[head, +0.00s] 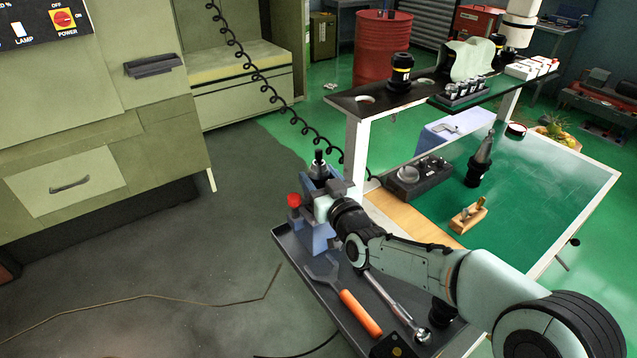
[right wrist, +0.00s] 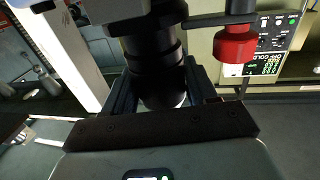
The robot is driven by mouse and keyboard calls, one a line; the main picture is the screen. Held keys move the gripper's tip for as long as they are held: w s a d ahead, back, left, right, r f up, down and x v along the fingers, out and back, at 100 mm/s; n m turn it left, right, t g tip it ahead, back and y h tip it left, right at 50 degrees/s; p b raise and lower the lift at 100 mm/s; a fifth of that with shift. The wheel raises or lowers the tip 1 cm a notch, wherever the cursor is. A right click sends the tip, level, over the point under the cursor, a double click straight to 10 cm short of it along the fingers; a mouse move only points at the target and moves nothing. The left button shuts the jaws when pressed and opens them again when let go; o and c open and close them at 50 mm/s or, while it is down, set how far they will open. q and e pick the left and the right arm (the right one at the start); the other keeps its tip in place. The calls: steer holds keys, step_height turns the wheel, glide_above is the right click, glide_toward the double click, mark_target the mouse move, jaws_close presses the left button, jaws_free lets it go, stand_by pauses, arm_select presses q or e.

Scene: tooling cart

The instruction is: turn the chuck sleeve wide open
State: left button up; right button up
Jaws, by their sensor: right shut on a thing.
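The chuck (head: 318,166) is a dark, stepped cylinder standing upright at the top of a blue holding fixture (head: 318,238). In the right wrist view the black ringed sleeve (right wrist: 155,62) stands directly in front of my gripper's palm. My right gripper (head: 328,190) reaches the fixture from the right and is shut on the chuck sleeve. Its fingers and the fixture hide the lower part of the chuck in the head view. How far the sleeve is turned cannot be told. My left gripper is not in view.
A red knob (head: 294,200) sits at the fixture's left, also in the right wrist view (right wrist: 236,46). A tray (head: 290,258) below holds an orange-handled fork tool (head: 358,312) and a ratchet wrench (head: 392,298).

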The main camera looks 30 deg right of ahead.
steer(key=shift+r+n+y+p, duration=0.1)
steer(key=shift+n+y+p, duration=0.45)
steer(key=shift+n+y, duration=0.4)
steer(key=n+y+p, duration=0.1)
steer(key=y+p, duration=0.1)
steer(key=n+y+p, duration=0.1)
steer(key=y+p, duration=0.1)
steer(key=shift+d+r+g+p, duration=0.1)
steer(key=shift+r+g+p, duration=0.05)
steer(key=shift+g+p, duration=0.2)
steer(key=n+y+p, duration=0.1)
steer(key=y+p, duration=0.1)
steer(key=shift+n+g+p, duration=0.25)
steer(key=shift+p, duration=0.15)
arm_select(q)
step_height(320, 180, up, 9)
steer(key=p, duration=0.1)
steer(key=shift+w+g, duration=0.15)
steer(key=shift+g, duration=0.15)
arm_select(e)
steer(key=shift+n+y, duration=0.4)
steer(key=shift+y, duration=0.35)
steer(key=shift+f, duration=0.2)
steer(key=o, duration=1)
